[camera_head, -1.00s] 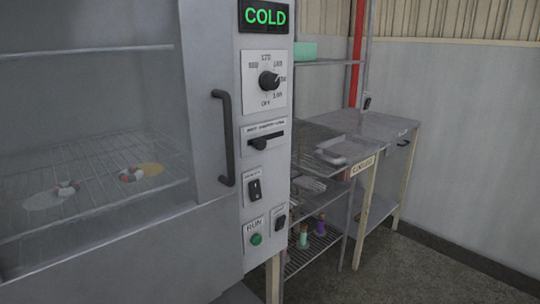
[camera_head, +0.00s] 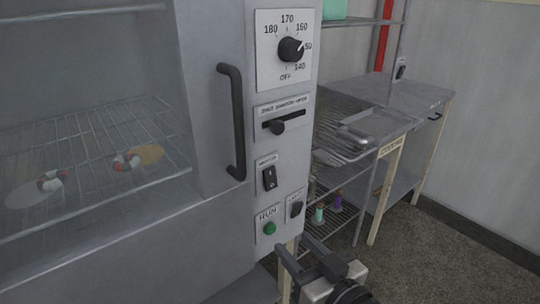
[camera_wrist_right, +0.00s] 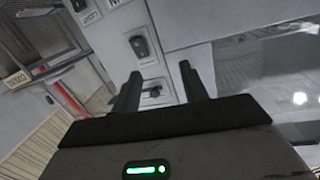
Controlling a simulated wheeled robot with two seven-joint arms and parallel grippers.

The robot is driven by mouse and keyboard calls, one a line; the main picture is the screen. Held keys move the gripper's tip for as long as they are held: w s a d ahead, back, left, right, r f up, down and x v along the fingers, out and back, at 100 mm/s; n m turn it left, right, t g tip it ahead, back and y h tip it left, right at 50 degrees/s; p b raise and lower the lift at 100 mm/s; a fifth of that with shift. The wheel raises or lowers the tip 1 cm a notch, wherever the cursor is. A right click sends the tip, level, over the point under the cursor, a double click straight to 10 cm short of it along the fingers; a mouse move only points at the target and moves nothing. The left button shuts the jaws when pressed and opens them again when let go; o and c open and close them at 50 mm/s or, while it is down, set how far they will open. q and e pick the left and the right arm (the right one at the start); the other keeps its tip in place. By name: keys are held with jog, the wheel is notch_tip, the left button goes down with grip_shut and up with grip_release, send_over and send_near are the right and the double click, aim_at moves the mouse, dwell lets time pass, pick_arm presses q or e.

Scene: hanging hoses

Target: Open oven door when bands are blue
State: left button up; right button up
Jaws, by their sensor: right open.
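The grey oven door (camera_head: 120,245) is shut, with a large window showing a wire rack inside. Its black vertical handle (camera_head: 239,120) is on the right side of the door. Behind the glass, two small items with red-orange and white bands, the left banded item (camera_head: 52,181) and the right banded item (camera_head: 127,162), rest on the rack; no blue shows on them. My right gripper (camera_head: 308,254) is open and empty, low in front of the control panel. In the right wrist view its two fingers (camera_wrist_right: 160,88) are spread toward the panel. My left gripper is not in view.
The control panel (camera_head: 284,150) right of the door has a black dial (camera_head: 290,50), a slider (camera_head: 277,126), switches and a green RUN button (camera_head: 269,229). A metal side table with a tray (camera_head: 375,125) and lower shelves stands at right. Open floor lies at lower right.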

aim_at(242, 134)
jog(key=w+a+r+n+t+y+p, duration=0.1)
jog(key=w+a+r+n+y, duration=0.1)
jog(key=r, duration=0.6)
jog(key=w+a+r+n+t+y, duration=0.1)
jog(key=a+r+y, duration=0.15)
jog(key=r, duration=0.45)
jog(key=shift+g, duration=0.3)
jog(key=shift+p+x, duration=0.55)
jog(key=shift+x, duration=4.15)
jog(key=shift+d+r, duration=0.15)
grip_shut()
